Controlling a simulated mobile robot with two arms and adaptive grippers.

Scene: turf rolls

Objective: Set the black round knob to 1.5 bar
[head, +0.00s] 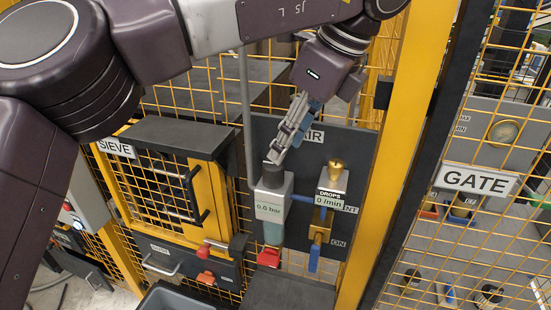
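The black round knob (273,175) sits on top of the grey regulator body (272,205) on the dark AIR panel. The regulator's label (268,211) shows a bar reading that looks like 0.0 bar, though the digits are small. My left gripper (275,156) comes down from the upper right, with its fingertips at the top of the knob. I cannot tell whether they touch it or how far apart they are. My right gripper is not in view.
Right of the regulator stands a brass-topped dropper (334,175) labelled DROPS 0 /min, above a yellow valve with a blue lever (315,257). The SIEVE door (160,185) is left, and a yellow post (388,170) and GATE mesh are right. A grey bin (175,300) is below.

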